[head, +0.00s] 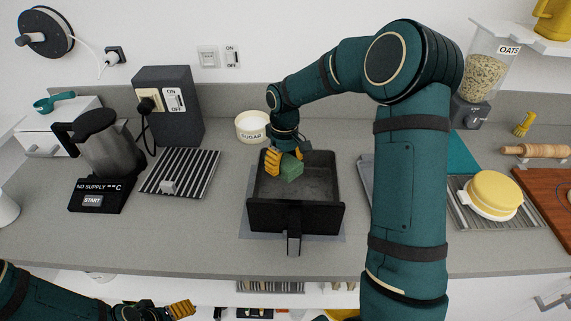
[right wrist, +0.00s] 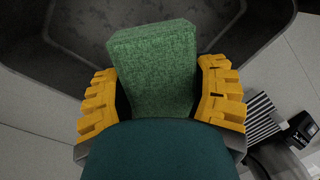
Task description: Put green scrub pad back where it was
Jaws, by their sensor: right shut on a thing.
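The green scrub pad (head: 291,168) is a small green block in the head view, at the back left part of a dark square pan (head: 322,217). My right gripper (head: 286,158) has its yellow fingers on either side of the pad and is shut on it. In the right wrist view the pad (right wrist: 156,68) sits between the yellow fingers of my right gripper (right wrist: 160,95), with the dark pan interior behind it. I cannot tell whether the pad touches the pan floor.
A sugar bowl (head: 252,127) stands just behind the pan. A striped rack (head: 180,172) and a kettle (head: 105,145) are to the left. A yellow-lidded round container (head: 493,193) and an oats dispenser (head: 486,75) are to the right.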

